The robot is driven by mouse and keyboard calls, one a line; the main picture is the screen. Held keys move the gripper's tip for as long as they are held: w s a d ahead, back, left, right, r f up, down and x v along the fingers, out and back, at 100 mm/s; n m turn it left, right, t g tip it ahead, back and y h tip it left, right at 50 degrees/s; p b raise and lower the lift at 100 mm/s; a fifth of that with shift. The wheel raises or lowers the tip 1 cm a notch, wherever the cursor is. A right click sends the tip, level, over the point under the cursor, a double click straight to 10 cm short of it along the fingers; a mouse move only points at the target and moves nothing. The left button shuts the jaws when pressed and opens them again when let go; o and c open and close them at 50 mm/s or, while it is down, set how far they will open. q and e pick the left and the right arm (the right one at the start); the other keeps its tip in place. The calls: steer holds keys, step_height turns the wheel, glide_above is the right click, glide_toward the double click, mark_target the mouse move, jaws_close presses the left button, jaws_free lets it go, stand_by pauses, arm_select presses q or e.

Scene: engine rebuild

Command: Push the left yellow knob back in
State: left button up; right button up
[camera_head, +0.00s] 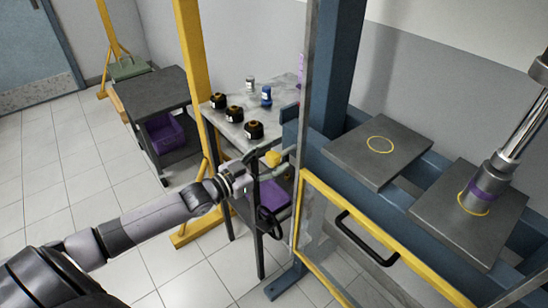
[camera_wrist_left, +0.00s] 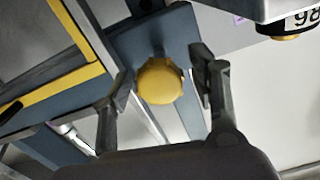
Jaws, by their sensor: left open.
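A yellow knob (camera_head: 273,158) sticks out at the left side of the blue press frame. It also shows in the left wrist view (camera_wrist_left: 160,82), on a short stem on a blue-grey beam. My left gripper (camera_head: 259,166) is right at the knob in the head view. In the left wrist view my left gripper (camera_wrist_left: 163,76) is open, with one finger on each side of the knob and visible gaps between. Whether the palm touches the knob cannot be told. No second yellow knob can be made out. My right gripper is not in view.
A yellow-edged clear guard door (camera_head: 345,215) with a black handle stands right of my gripper. Behind are grey plates (camera_head: 345,158) and a steel ram (camera_head: 512,140). A grey table (camera_head: 231,130) holds black-and-orange jars (camera_head: 254,130) and a blue bottle (camera_head: 266,96). A yellow post (camera_head: 192,60) stands left.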

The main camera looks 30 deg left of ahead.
arm_select(q)
steer(key=shift+w+d, duration=0.2)
steer(key=shift+w, duration=0.25)
steer(key=shift+c, duration=0.5)
jaws_close()
